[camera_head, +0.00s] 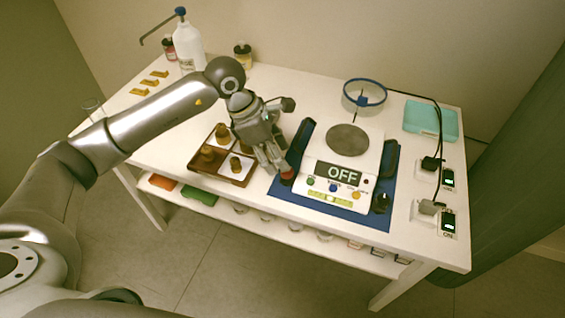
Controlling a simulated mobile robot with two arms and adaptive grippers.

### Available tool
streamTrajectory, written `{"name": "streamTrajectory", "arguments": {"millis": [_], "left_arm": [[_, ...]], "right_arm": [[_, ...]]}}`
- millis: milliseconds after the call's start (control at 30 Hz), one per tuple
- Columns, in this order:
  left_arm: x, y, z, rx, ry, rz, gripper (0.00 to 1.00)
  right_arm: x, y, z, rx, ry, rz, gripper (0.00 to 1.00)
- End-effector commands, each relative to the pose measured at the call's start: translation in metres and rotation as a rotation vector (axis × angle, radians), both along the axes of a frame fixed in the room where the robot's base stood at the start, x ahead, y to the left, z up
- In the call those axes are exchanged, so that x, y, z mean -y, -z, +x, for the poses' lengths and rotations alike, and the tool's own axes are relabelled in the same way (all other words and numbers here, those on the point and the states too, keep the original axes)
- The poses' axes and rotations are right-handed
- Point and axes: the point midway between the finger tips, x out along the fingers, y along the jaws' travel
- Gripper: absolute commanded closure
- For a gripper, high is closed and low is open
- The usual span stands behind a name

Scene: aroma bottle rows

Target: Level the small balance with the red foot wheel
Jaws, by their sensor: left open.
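The small balance (362,160) stands on a blue mat (345,213) right of the table's middle. It has a round grey pan (347,140), and its display (338,172) reads OFF. Coloured buttons and a yellow-green level strip (330,198) show on its front. The red foot wheel (287,178) is at its front left corner, partly hidden by my fingers. A black foot wheel (380,203) is at the front right. My left gripper (277,168) is open with its fingertips pointing down at the red wheel; I cannot tell whether they touch it. My right gripper is not in view.
A blue-rimmed glass dish (364,93), a teal box (432,121) and two switched sockets (448,222) are behind and right. A white wash bottle (188,45) stands at the back left.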

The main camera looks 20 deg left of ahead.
Motion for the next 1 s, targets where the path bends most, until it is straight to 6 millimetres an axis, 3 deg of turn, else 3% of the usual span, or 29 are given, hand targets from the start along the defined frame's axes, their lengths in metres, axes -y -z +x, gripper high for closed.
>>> {"name": "streamTrajectory", "arguments": {"millis": [200,400,1000], "left_arm": [[-0.017,-0.041,-0.005,0.003,-0.001,0.001,0.51],[-0.024,-0.061,-0.008,0.001,0.0,0.0,0.51],[-0.022,-0.063,-0.009,-0.002,0.002,-0.012,0.51]], "right_arm": [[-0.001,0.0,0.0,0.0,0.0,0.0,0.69],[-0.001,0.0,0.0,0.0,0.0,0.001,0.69],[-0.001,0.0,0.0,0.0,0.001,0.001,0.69]]}}
